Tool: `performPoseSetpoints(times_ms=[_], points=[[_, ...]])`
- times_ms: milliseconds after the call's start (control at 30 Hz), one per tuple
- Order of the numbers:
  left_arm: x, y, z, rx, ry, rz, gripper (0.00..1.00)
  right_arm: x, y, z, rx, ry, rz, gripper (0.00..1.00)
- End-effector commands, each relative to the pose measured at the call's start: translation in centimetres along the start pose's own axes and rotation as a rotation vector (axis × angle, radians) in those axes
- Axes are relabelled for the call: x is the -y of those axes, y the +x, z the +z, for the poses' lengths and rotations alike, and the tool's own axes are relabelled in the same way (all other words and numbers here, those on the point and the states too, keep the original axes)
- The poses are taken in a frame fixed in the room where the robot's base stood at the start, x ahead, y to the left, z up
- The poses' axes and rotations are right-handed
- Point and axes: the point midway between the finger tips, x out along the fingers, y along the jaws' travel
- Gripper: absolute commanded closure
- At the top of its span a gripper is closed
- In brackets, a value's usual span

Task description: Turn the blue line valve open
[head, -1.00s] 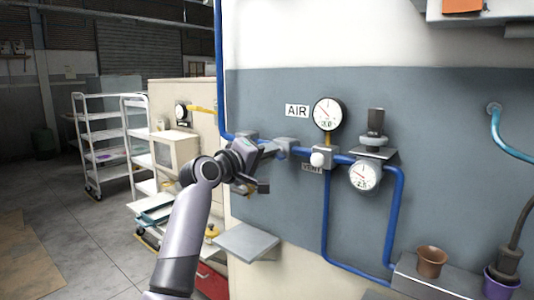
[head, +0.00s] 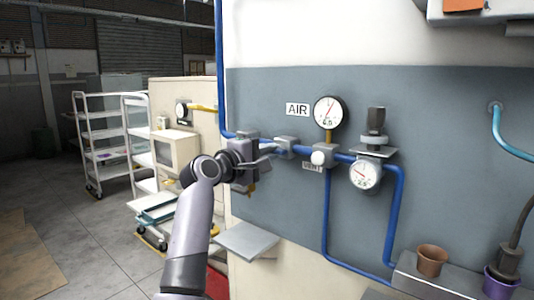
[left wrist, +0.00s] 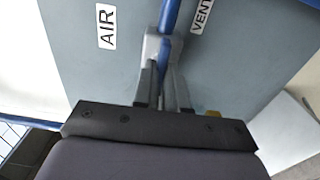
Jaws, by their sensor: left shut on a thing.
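The blue line (head: 219,70) comes down the wall and runs right, behind my left gripper, to a grey fitting (head: 285,144). My left gripper (head: 264,160) is at the wall on this line, just left of that fitting. It is shut on the valve handle, which it mostly hides. In the left wrist view, the two fingers (left wrist: 163,98) close around a narrow blue part below the grey fitting (left wrist: 157,46). The exact angle of the handle cannot be told. My right gripper is out of view.
An AIR label (head: 297,110), an upper gauge (head: 329,112), a white vent knob (head: 318,158) and a lower gauge (head: 366,173) sit right of the gripper. A grey wall shelf (head: 247,240) juts out below. A brown cup (head: 431,261) stands at lower right.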

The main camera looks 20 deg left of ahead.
Motion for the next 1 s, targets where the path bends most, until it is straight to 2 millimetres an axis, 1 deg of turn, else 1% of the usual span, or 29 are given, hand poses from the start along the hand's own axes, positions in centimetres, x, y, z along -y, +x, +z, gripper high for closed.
performPoseSetpoints(times_ms=[267, 300, 367, 633, 767, 867, 1000], points=[[0.1, 0.0, 0.0, 0.000, -0.006, -0.001, 1.00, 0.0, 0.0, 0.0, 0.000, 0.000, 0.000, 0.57], [0.1, 0.0, 0.0, 0.000, -0.006, -0.001, 0.82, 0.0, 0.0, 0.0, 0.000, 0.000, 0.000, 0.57], [0.1, 0.0, 0.0, 0.000, -0.005, -0.001, 0.63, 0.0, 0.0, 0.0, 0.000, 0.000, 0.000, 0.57], [0.0, 0.0, 0.0, 0.000, -0.003, 0.000, 0.63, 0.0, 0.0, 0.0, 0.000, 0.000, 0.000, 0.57], [0.1, -0.3, 0.0, 0.000, -0.002, 0.001, 0.63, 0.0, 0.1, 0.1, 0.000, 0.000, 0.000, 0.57], [0.1, -1.1, -0.1, -0.001, -0.001, 0.001, 0.63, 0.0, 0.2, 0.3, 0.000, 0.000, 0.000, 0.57], [0.2, -2.7, -0.1, -0.001, -0.001, 0.001, 0.63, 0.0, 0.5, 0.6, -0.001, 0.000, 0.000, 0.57]])
